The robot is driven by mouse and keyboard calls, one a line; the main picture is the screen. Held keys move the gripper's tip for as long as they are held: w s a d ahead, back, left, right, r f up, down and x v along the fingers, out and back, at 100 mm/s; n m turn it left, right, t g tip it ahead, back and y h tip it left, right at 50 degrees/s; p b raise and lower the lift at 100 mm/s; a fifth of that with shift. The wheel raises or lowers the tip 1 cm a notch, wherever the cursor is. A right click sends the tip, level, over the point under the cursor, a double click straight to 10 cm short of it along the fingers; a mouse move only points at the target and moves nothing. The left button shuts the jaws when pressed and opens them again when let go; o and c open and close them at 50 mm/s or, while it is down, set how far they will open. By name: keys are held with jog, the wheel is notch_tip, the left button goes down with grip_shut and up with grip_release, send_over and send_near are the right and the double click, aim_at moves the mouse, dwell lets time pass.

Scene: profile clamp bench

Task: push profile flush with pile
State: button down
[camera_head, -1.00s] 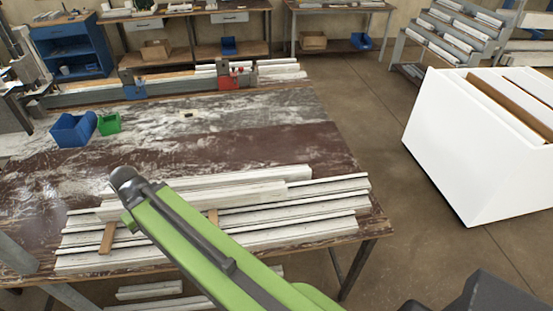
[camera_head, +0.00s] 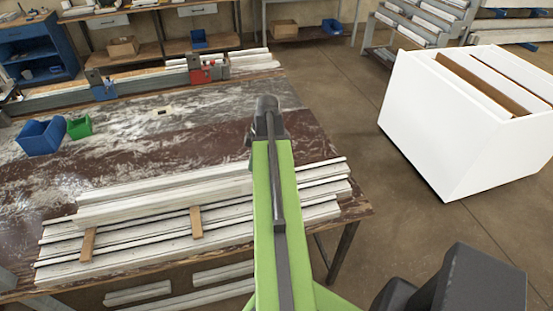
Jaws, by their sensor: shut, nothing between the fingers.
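The pile (camera_head: 130,256) of long white profiles lies on the near part of the bench, in layers with wooden spacer strips between them. The upper profile (camera_head: 160,195) lies on top toward the back of the pile. Its right part passes behind my green arm, so its right end is hidden. At the left, the end of the upper profile stands in from the ends of the lower ones. My arm reaches over the right part of the pile, and its dark joint is above the bench behind it. My gripper does not show; it is hidden beyond the arm.
The bench top (camera_head: 200,140) is dusty and mostly clear behind the pile. A blue bin (camera_head: 40,138) and a green bin (camera_head: 79,128) stand at its left. Clamps with a red block (camera_head: 201,72) line the back. A white crate (camera_head: 440,125) stands on the floor at right.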

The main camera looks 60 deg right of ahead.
aim_at(227, 182)
jog(key=s+d+n, duration=0.2)
jog(key=s+d, duration=0.4)
jog(key=shift+t, duration=0.4)
notch_tip(227, 182, down, 7)
jog(key=b, duration=0.7)
jog(key=shift+d+f, duration=0.1)
jog(key=shift+w+a+r, duration=0.25)
jog(key=shift+a, duration=0.05)
jog(key=shift+w+a, duration=1.95)
jog(key=shift+a, duration=0.35)
jog(key=shift+w+a, duration=1.9)
jog(key=shift+a, duration=0.35)
jog(key=shift+w+a, duration=1.95)
jog(key=shift+a, duration=0.35)
jog(key=shift+w+a, duration=0.35)
jog(key=shift+a, duration=0.05)
jog(key=shift+s+d, duration=0.5)
jog(key=shift+d, duration=0.1)
notch_tip(227, 182, up, 7)
jog(key=p, duration=0.7)
jog(key=shift+r, duration=0.15)
